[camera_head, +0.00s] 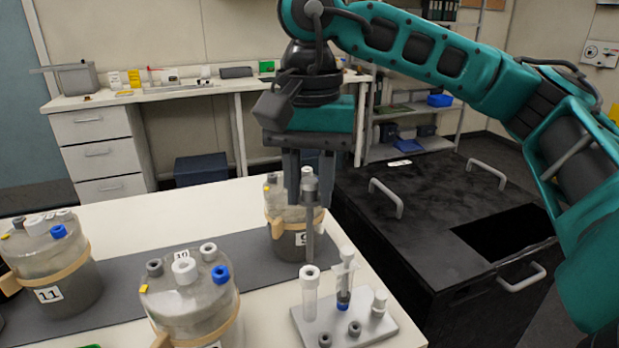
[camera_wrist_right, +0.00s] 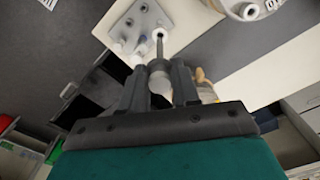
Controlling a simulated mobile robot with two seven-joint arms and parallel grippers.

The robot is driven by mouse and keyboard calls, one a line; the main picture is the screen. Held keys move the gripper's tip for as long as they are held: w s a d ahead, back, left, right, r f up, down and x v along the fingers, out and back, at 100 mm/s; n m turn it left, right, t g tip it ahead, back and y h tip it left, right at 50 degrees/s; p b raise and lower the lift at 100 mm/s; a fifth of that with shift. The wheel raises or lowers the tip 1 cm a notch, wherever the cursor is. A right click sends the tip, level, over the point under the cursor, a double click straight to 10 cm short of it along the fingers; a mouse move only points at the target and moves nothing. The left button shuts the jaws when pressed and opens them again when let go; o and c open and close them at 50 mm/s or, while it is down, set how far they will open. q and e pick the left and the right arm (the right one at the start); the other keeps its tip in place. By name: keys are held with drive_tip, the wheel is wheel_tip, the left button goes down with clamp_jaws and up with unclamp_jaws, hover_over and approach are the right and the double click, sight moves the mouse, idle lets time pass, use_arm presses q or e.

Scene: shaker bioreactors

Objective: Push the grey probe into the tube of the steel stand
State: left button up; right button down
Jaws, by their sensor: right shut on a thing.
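My right gripper (camera_head: 308,192) points down and is shut on the grey probe (camera_head: 310,235), held upright above the table. In the right wrist view the probe (camera_wrist_right: 160,50) stands out between the two fingers (camera_wrist_right: 158,85), its tip near a white tube mouth (camera_wrist_right: 158,33); I cannot tell whether they touch. The steel stand (camera_head: 365,335) is at the table's front right, with a clear white-rimmed tube (camera_head: 310,293) and a second tube with a blue part (camera_head: 345,280). In the head view the probe is behind and above the stand's tubes. My left gripper is out of view.
Vessels with capped ports stand on the grey mat: number 11 (camera_head: 62,278), number 10 (camera_head: 195,310), and one behind the probe (camera_head: 285,240), close to my gripper. A black cabinet (camera_head: 420,240) with handles stands right of the table. White table is bare behind the mat.

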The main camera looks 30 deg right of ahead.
sight(310, 260)
drive_tip(key=shift+f+b, duration=0.45)
drive_tip(key=shift+f, duration=0.4)
drive_tip(key=shift+r, duration=0.15)
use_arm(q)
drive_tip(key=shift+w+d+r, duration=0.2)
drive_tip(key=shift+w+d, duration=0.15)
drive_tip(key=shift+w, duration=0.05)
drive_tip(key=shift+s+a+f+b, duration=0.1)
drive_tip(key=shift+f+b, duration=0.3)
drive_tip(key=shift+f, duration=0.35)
use_arm(e)
drive_tip(key=shift+f, duration=0.6)
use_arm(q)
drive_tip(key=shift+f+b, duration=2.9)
use_arm(e)
drive_tip(key=shift+f, duration=3.2)
